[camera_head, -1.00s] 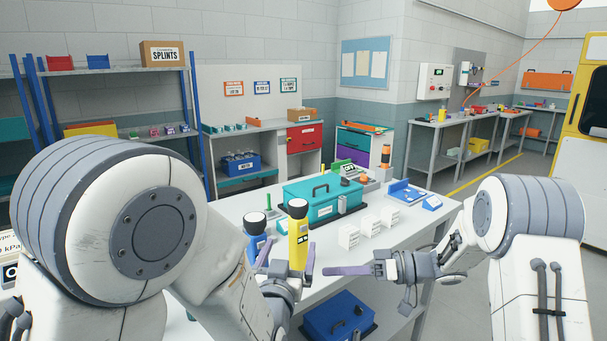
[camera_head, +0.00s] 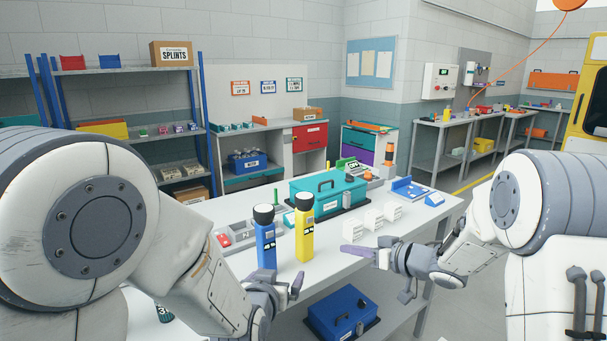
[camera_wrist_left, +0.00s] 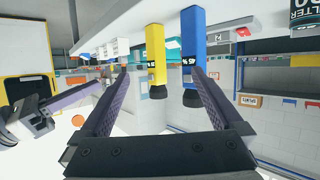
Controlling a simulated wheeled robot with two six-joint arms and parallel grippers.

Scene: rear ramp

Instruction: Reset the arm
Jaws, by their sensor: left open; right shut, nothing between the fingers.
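My left gripper (camera_head: 281,283) is open and empty, low at the table's near edge, in front of two upright flashlights. The blue flashlight (camera_head: 265,245) and the yellow flashlight (camera_head: 304,238) stand side by side on the white table, apart from its fingers. In the left wrist view the picture is upside down; the spread purple fingers (camera_wrist_left: 163,75) show with the yellow flashlight (camera_wrist_left: 155,55) and blue flashlight (camera_wrist_left: 191,45) beyond them. My right gripper (camera_head: 356,254) is shut and empty, pointing left at the table's near edge, right of the yellow flashlight.
A teal toolbox (camera_head: 328,190) and several small white boxes (camera_head: 373,220) stand on the table (camera_head: 330,240). A grey tray (camera_head: 237,232) lies left of the flashlights. A blue case (camera_head: 342,314) sits on the lower shelf.

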